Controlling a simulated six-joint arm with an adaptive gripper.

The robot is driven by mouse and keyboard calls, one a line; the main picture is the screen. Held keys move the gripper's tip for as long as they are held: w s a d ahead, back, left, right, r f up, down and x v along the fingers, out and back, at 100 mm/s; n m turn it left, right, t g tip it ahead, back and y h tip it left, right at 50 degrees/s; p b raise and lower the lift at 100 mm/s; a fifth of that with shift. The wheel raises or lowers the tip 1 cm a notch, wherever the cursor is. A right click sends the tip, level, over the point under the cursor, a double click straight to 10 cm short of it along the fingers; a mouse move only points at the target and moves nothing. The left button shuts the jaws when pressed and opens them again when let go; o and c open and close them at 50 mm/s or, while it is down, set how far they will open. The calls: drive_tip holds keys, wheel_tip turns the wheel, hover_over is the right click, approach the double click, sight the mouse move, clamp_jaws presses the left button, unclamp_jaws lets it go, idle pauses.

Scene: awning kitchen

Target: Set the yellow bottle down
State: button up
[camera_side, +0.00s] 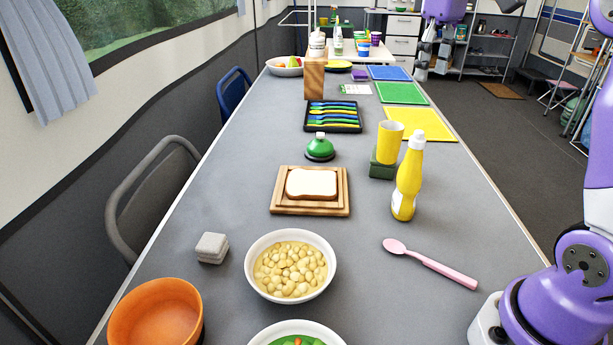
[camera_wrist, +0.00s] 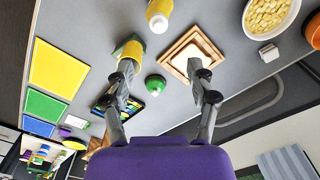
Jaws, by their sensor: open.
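The yellow bottle (camera_side: 407,185) with a white cap stands upright on the grey table, right of the bread board, with nothing gripping it. In the wrist view the bottle (camera_wrist: 158,10) is at the top edge, partly cut off. My gripper (camera_side: 432,58) is raised at the upper right in the side view, well apart from the bottle. In the wrist view my gripper (camera_wrist: 163,78) has its two fingers spread wide with nothing held between them.
A yellow cup (camera_side: 390,143) sits on a green block (camera_side: 382,169) close behind the bottle. A bread board (camera_side: 311,209), a green bell (camera_side: 320,149), a pink spoon (camera_side: 430,263) and a bowl of chickpeas (camera_side: 290,266) are around. Table right of the bottle is clear.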

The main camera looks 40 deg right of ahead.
drive_tip(key=s+a+f+t, duration=0.5)
drive_tip(key=s+a+f, duration=0.4)
drive_tip(key=a+f, duration=0.2)
drive_tip(key=shift+a, duration=0.55)
